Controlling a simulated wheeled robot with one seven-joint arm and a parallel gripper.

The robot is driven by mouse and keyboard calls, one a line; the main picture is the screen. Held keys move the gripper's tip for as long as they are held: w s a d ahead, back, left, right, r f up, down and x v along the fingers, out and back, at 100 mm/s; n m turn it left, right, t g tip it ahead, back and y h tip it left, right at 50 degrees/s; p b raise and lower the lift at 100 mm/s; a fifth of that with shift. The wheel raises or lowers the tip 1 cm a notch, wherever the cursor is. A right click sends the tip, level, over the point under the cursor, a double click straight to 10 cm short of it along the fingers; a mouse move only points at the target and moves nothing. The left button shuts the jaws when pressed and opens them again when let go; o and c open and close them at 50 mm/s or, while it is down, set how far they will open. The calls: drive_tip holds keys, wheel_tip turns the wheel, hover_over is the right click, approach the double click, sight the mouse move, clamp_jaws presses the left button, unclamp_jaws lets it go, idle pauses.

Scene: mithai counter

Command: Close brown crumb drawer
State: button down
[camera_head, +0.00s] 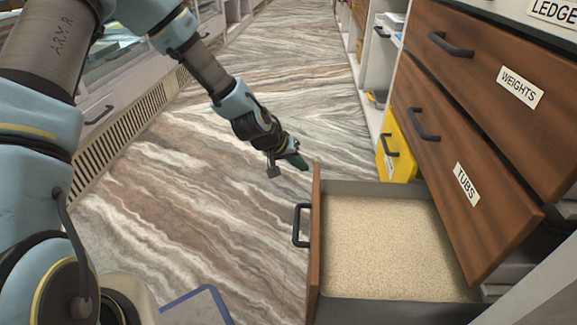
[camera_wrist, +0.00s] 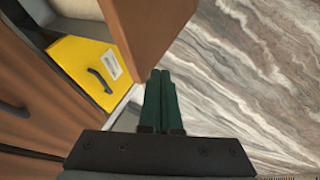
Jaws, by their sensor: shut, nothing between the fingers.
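The brown crumb drawer (camera_head: 316,240) is pulled out at the lower right of the head view, with pale crumbs (camera_head: 385,240) filling its grey tray. Its dark bar handle (camera_head: 300,225) is on the front panel, facing left. In the wrist view the drawer's brown front panel (camera_wrist: 150,30) stands just beyond the fingertips. My gripper (camera_head: 299,161) is shut and empty, beside the far end of the front panel. Its green fingers (camera_wrist: 160,85) lie together in the wrist view. I cannot tell whether they touch the panel.
A yellow drawer (camera_head: 396,145) lies behind the open drawer and also shows in the wrist view (camera_wrist: 85,72). Brown drawers labelled WEIGHTS (camera_head: 490,75) and TUBS (camera_head: 450,165) are above; the TUBS one sticks out somewhat. The marble-patterned floor (camera_head: 200,230) to the left is mostly clear.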

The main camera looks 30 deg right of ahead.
drive_tip(key=shift+s+d, duration=0.3)
drive_tip(key=shift+d, duration=0.05)
drive_tip(key=s+d+p, duration=0.5)
drive_tip(key=s+d, duration=1.3)
drive_tip(key=d, duration=0.4)
drive_tip(key=shift+s+d, duration=0.4)
